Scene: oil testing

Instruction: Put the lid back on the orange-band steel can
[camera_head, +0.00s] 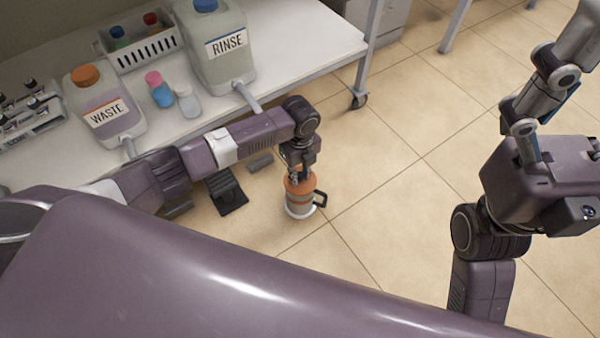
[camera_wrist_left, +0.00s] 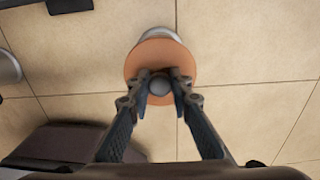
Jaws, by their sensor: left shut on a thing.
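My left gripper (camera_head: 298,166) is low over the floor, shut on the grey knob of the orange lid (camera_head: 299,180). The left wrist view shows the gripper (camera_wrist_left: 159,82) with its fingertips on both sides of the knob and the round orange lid (camera_wrist_left: 160,55) beneath. The steel can (camera_head: 299,208) with an orange band and a black handle on its right is directly under the lid. The lid hides most of the can in the wrist view. I cannot tell whether the lid is seated or just above the rim. My right gripper (camera_head: 535,105) is at the right, its fingers unclear.
A white bench at upper left carries a WASTE jug (camera_head: 104,108), a RINSE jug (camera_head: 217,50), two small bottles (camera_head: 160,90) and a white basket (camera_head: 140,52). A black pedal-like object (camera_head: 229,193) is left of the can. Floor right of the can is clear.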

